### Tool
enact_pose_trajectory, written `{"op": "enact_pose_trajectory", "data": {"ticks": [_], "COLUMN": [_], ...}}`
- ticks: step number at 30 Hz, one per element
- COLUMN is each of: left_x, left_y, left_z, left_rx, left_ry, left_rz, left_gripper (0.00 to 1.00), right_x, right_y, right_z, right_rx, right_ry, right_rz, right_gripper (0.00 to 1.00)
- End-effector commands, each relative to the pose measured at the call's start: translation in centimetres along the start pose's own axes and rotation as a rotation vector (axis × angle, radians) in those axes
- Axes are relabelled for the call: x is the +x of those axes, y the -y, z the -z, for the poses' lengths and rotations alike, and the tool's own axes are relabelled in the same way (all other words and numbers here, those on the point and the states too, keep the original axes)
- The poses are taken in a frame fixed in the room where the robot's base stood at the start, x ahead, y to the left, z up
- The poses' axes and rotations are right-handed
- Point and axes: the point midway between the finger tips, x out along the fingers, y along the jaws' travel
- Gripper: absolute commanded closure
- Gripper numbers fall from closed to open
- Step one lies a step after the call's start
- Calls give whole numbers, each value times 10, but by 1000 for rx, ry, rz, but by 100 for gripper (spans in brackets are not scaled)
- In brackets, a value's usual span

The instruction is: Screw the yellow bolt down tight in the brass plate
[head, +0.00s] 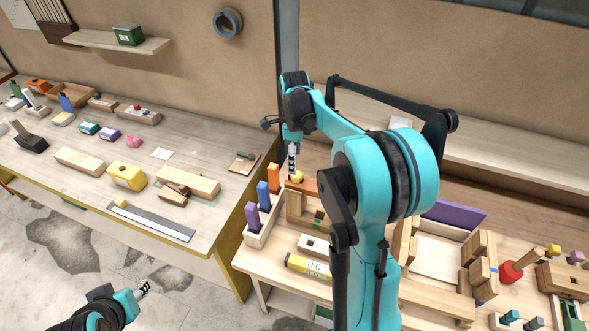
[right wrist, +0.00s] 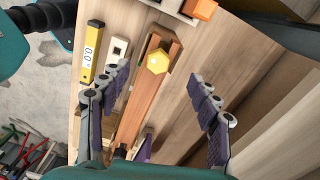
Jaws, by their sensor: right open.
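The yellow bolt (head: 297,177) shows its six-sided head at the end of a wooden piece, and it is clear in the right wrist view (right wrist: 157,61). An orange-brown strip (right wrist: 146,98) runs beneath it; I cannot tell if this is the brass plate. My right gripper (head: 292,160) points down just above the bolt. In the right wrist view its fingers are spread wide, one on each side of the bolt head and apart from it. How far the bolt is sunk is hidden. My left gripper (head: 143,288) is low at the left, away from the bench; its jaws are too small to judge.
A rack with purple, blue and orange blocks (head: 263,194) stands left of the bolt. A yellow level (head: 307,265) lies in front. My right arm hides much of the bench. A purple board (head: 453,213) and wooden parts stand to the right. A long side table (head: 120,205) carries several items.

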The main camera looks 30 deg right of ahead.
Motion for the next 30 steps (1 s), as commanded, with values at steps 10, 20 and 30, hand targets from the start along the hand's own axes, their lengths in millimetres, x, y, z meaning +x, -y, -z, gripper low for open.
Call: {"op": "enact_pose_trajectory", "data": {"ticks": [10,20,30], "left_x": [0,-16,-41], "left_y": [0,0,0], "left_z": [0,11,29], "left_rx": [0,0,0], "left_ry": [0,0,0], "left_rz": [0,0,0], "left_gripper": [60,60,60], "right_x": [-39,-35,-14], "right_y": [0,1,-2], "right_z": [0,2,8], "right_rx": [0,-286,-986], "right_ry": [0,4,9], "right_rz": [-1,3,15], "right_gripper": [38,47,47]}}
